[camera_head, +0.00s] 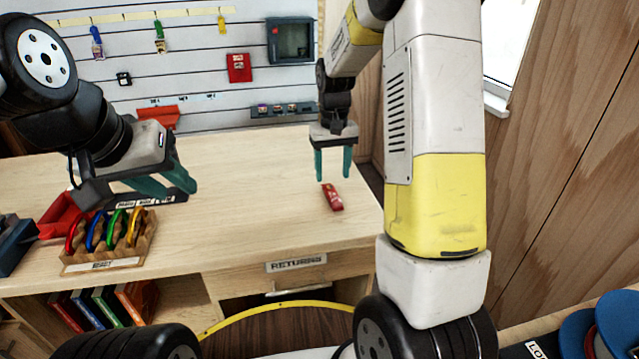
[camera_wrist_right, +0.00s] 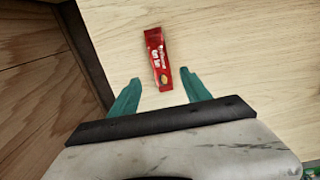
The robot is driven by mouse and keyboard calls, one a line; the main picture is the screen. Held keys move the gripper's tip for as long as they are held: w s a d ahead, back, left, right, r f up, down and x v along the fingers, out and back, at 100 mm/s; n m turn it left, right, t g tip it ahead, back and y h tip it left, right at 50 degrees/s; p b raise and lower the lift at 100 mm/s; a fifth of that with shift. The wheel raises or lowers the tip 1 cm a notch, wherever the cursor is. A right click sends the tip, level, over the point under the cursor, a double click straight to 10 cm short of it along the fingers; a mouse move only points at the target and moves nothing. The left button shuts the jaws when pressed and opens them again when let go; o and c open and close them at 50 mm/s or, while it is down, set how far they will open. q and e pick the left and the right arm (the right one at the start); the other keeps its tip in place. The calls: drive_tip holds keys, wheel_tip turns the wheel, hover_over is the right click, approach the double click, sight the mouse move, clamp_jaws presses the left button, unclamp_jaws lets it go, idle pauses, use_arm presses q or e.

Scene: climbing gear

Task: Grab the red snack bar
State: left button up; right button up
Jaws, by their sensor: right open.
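The red snack bar (camera_head: 332,197) lies flat on the wooden counter near its right end. It also shows in the right wrist view (camera_wrist_right: 158,58), just beyond the fingertips and roughly in line with the gap between them.
A wooden rack of coloured carabiners (camera_head: 108,243) stands at the counter's front left, with a red bin (camera_head: 62,217) beside it. The middle of the counter (camera_head: 250,190) is clear. A slatted wall with hung gear rises behind, and a wood-panelled wall (camera_head: 560,180) stands at the right.

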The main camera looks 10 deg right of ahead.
sight(332, 193)
drive_tip(key=f, duration=0.2)
drive_tip(key=s+f, duration=0.1)
drive_tip(key=f, duration=0.1)
drive_tip(key=shift+f, duration=0.35)
drive_tip(key=shift+w+f, duration=0.1)
drive_tip(key=shift+f, duration=0.5)
clamp_jaws()
